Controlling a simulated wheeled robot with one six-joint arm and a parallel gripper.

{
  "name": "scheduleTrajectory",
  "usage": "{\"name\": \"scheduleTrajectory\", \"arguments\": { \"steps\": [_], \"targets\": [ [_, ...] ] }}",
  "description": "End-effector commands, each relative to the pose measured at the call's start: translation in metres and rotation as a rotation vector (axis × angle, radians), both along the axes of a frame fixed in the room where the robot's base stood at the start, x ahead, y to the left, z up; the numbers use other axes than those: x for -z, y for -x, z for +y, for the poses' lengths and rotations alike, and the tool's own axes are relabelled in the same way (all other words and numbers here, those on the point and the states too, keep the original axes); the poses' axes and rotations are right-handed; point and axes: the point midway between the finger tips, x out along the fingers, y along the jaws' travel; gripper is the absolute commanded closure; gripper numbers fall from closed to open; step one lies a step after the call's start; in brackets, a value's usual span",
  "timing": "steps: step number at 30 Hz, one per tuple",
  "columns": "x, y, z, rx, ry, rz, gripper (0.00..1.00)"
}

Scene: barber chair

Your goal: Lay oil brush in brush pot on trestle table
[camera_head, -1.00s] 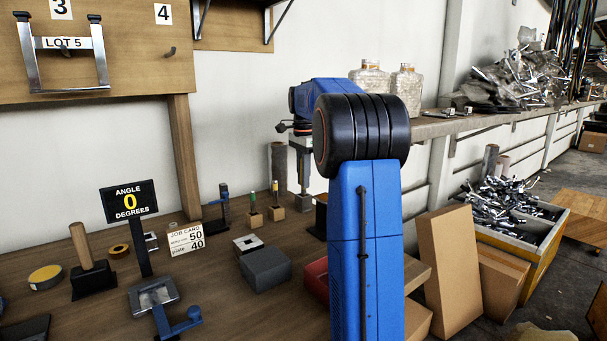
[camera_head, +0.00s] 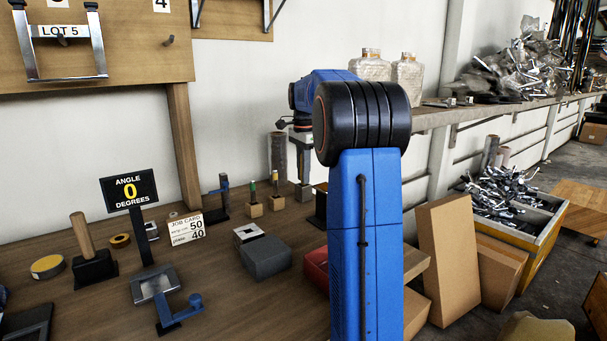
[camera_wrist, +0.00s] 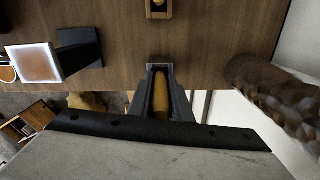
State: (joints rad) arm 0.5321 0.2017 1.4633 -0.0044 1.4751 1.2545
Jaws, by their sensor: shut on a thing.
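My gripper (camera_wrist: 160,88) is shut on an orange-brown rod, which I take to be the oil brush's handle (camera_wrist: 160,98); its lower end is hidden. In the head view my gripper (camera_head: 303,176) points down over the back of the trestle table (camera_head: 215,285), directly above a small wooden block (camera_head: 303,193). I cannot tell whether the brush still stands in that block. A dark holder with an orange top (camera_head: 320,206), partly behind my arm, stands just right of the gripper. I cannot tell for sure which thing is the brush pot.
Two wooden blocks with upright handles (camera_head: 254,209) (camera_head: 276,203) stand left of the gripper. A grey roll (camera_head: 278,155) stands behind them.

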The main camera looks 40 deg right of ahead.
Motion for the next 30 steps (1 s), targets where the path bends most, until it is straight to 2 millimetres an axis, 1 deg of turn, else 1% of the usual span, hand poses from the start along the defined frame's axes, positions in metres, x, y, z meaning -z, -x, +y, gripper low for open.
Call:
{"name": "scheduleTrajectory", "arguments": {
  "steps": [1,2,3,4,13,17,20,30],
  "targets": [
    [0.0,0.0,0.0,0.0,0.0,0.0,1.0],
    [0.0,0.0,0.0,0.0,0.0,0.0,0.75],
    [0.0,0.0,0.0,0.0,0.0,0.0,0.65],
    [0.0,0.0,0.0,0.0,0.0,0.0,0.6],
    [-0.001,0.0,0.0,0.0,0.0,0.0,0.6],
    [-0.009,0.0,0.0,0.0,0.0,-0.001,0.6],
    [-0.023,-0.001,0.0,0.0,0.001,-0.002,0.6],
    [-0.089,-0.001,0.0,0.0,0.001,-0.002,0.6]
  ]
}}
